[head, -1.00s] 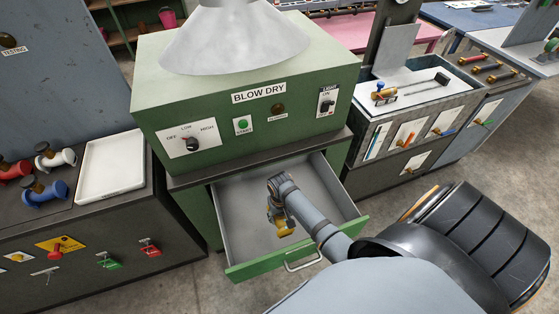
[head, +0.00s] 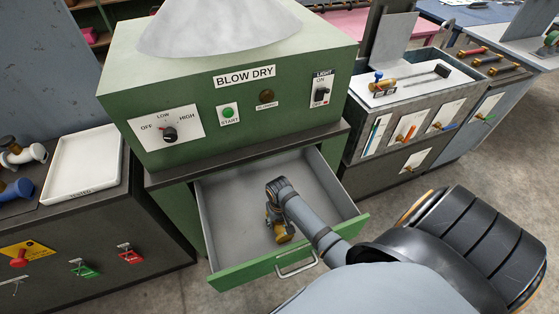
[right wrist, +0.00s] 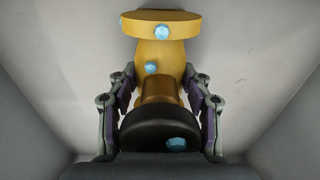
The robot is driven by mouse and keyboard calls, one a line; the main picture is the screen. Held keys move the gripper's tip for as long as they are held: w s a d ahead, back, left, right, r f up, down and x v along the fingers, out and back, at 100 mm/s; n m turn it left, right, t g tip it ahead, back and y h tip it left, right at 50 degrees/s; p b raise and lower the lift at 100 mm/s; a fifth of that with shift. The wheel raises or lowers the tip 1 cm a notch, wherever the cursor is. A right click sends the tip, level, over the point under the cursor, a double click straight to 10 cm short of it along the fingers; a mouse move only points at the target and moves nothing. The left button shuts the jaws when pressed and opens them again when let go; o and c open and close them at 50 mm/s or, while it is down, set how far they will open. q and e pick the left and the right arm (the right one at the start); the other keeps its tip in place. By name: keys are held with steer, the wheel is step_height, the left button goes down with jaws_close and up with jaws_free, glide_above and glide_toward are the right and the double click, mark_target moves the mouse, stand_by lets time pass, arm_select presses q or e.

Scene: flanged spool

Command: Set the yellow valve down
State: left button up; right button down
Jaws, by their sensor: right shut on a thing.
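The yellow valve (head: 284,234) is inside the open green drawer (head: 235,277) under the blow dry box. In the right wrist view the yellow valve (right wrist: 160,55) has a round yellow flange at the top, blue bolts, and a dark round end close to the camera. My right gripper (head: 275,212) reaches down into the drawer. In the right wrist view my right gripper (right wrist: 160,88) is shut on the valve's body, one finger on each side. Whether the valve touches the drawer floor cannot be told. My left gripper is not in view.
The drawer's grey walls surround the gripper, with bare floor to its left. The green blow dry box (head: 200,92) overhangs the drawer's back. A white tray (head: 84,165) stands left, beside a blue valve (head: 16,190). A brass valve (head: 382,84) lies on the right bench.

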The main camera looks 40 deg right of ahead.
steer(key=shift+a+r, duration=0.1)
steer(key=shift+r, duration=0.05)
steer(key=c, duration=0.5)
jaws_free()
steer(key=shift+s, duration=0.1)
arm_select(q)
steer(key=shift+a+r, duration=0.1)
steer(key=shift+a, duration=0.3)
arm_select(e)
step_height(320, 180, up, 12)
steer(key=shift+f+p, duration=0.1)
steer(key=shift+p, duration=0.3)
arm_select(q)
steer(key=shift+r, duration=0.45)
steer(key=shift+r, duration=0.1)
